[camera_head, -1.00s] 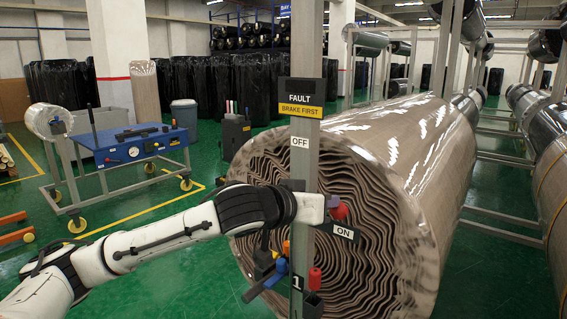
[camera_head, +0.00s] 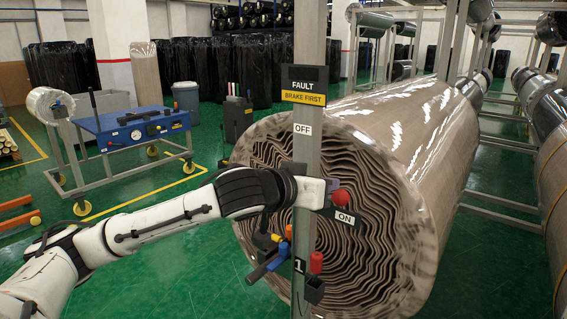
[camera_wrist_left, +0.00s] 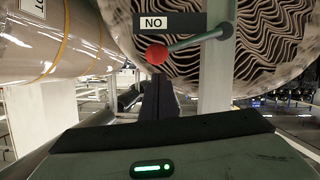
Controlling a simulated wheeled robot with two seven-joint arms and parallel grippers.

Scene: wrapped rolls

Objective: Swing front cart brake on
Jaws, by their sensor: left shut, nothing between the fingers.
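The brake lever with its red ball knob (camera_head: 340,197) sits at the post (camera_head: 306,165), just above the ON plate (camera_head: 344,218). The OFF label (camera_head: 303,129) is higher on the post. In the left wrist view, which is upside down, the knob (camera_wrist_left: 157,53) is at the end of a grey rod, beside the ON label (camera_wrist_left: 153,23). My left gripper (camera_head: 332,186) is shut and empty close beside the knob; its dark fingers (camera_wrist_left: 160,98) point toward it. Whether they touch cannot be told. My right gripper is not in view.
A large wrapped roll (camera_head: 410,150) stands right behind. A blue cart (camera_head: 130,129) is at left, with green floor between.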

